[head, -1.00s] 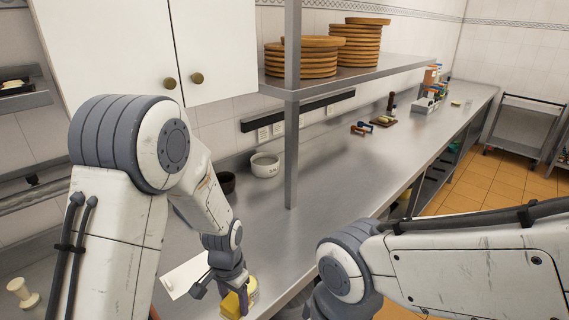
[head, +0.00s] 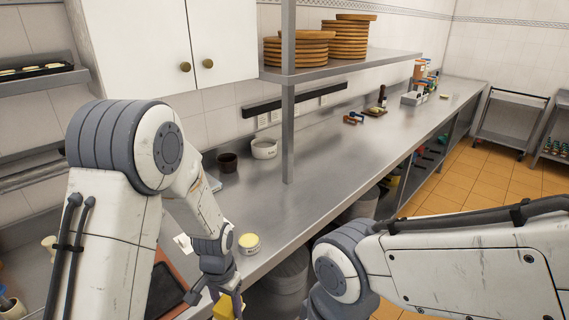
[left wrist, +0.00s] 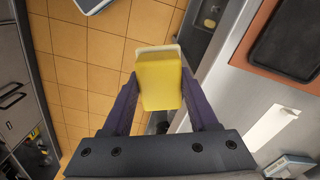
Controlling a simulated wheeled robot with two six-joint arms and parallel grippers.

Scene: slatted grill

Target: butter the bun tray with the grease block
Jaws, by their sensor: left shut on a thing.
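My left gripper (head: 222,297) is shut on a yellow grease block (head: 225,309), low at the bottom of the head view. In the left wrist view the grease block (left wrist: 160,82) sits between both fingers, with floor tiles behind it. A dark tray (head: 167,294) lies on a reddish-brown board at the lower left, partly hidden by my left arm. The tray (left wrist: 290,42) also shows at the top right of the left wrist view, apart from the block. My right gripper is out of view.
A round tub with a yellow top (head: 249,244) stands near the counter's front edge. A white bowl (head: 264,148) and a dark brown pot (head: 228,162) stand at the back. A shelf post (head: 288,130) rises from the steel counter (head: 330,165). The middle counter is clear.

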